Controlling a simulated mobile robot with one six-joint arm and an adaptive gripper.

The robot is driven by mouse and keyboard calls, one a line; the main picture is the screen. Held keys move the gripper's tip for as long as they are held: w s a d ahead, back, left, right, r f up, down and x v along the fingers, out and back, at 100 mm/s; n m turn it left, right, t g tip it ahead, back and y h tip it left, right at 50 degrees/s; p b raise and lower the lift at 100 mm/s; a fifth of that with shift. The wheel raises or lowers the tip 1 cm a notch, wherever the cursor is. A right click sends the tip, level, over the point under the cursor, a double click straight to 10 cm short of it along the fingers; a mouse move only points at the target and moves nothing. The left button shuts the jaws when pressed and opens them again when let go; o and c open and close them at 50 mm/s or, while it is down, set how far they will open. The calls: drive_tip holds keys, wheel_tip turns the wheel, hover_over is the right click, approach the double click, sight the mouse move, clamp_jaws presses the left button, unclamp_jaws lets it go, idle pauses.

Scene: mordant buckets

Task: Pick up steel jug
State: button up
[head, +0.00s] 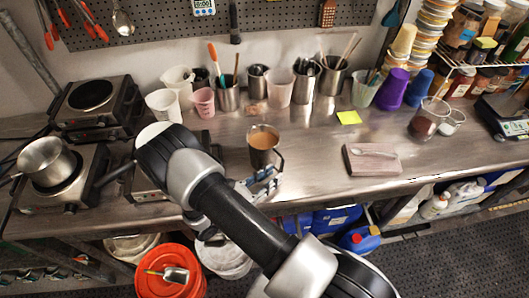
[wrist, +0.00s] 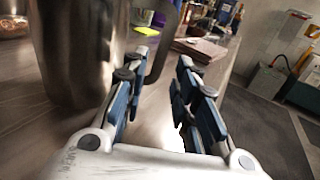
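The steel jug (head: 262,157) stands upright on the metal bench in the head view, with brown liquid inside and its handle on the right. In the wrist view the jug's shiny body (wrist: 75,55) fills the left side, close to my left finger. Its dark handle (wrist: 163,45) shows ahead, in line with the gap between my fingertips; I cannot tell if it lies between them or just beyond. My gripper (wrist: 163,62) is open, with nothing clamped.
A pinkish-brown block (head: 372,160) with a spoon on it lies to the right. Several cups and tool-filled steel containers (head: 228,97) stand behind. Hot plates and a saucepan (head: 45,160) are at left. The bench between jug and block is clear.

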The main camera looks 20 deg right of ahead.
sight(282, 168)
drive_tip(key=x, duration=0.5)
drive_tip(key=shift+r, duration=0.1)
drive_tip(key=shift+c, duration=0.3)
clamp_jaws()
idle(0.7)
